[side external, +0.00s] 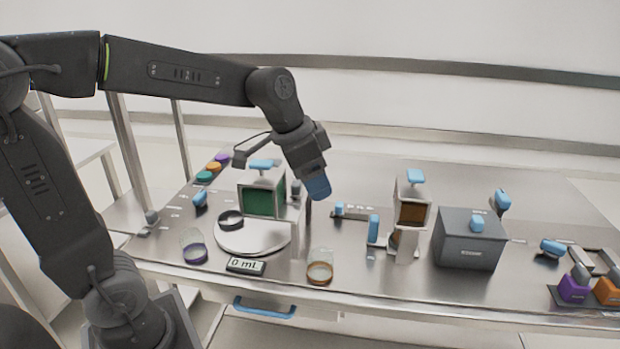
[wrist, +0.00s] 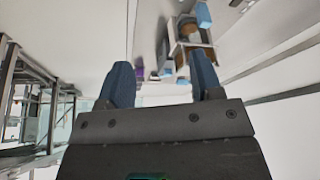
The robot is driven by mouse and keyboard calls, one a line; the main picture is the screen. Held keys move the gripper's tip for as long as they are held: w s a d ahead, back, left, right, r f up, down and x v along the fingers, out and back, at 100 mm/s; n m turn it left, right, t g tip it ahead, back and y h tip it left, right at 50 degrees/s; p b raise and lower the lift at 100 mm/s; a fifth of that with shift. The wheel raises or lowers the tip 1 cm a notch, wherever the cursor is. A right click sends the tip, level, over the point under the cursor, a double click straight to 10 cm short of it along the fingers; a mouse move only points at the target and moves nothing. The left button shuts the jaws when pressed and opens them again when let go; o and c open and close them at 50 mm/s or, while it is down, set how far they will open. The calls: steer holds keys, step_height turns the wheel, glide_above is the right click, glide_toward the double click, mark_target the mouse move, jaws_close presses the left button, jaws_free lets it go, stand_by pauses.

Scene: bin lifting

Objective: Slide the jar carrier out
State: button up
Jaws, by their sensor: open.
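My gripper (side external: 318,188) is open and empty, with blue fingers pointing down above the middle of the metal table. Its two fingers stand apart in the wrist view (wrist: 163,80). I cannot tell for sure which thing is the jar carrier. A drawer-like front with a blue handle (side external: 265,308) sits under the table's front edge, below and left of my gripper, apart from it. On the table are a clear jar with an orange base (side external: 320,270) and one with a purple base (side external: 194,250). The inside of the drawer-like part is hidden.
A green-filled box (side external: 262,200) stands behind a round white plate (side external: 235,240), left of my gripper. A brown-filled dispenser (side external: 411,210) and a grey box (side external: 470,242) stand to the right. A "0 ml" display (side external: 246,265) lies near the front edge.

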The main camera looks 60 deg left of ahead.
steer(key=shift+s+d, duration=0.1)
steer(key=shift+s, duration=0.35)
steer(key=shift+s, duration=0.1)
steer(key=s+d+f+n+t+y, duration=0.15)
steer(key=s+n, duration=0.25)
steer(key=s, duration=0.9)
steer(key=m+g+h, duration=0.3)
steer(key=m+h, duration=0.1)
steer(key=m, duration=0.5)
glide_above(377, 227)
steer(key=s+a, duration=0.3)
steer(key=a, duration=0.2)
step_height(377, 227, down, 8)
steer(key=shift+t+y, duration=0.25)
steer(key=x, duration=1.4)
steer(key=shift+w, duration=0.2)
steer(key=shift+c, duration=0.4)
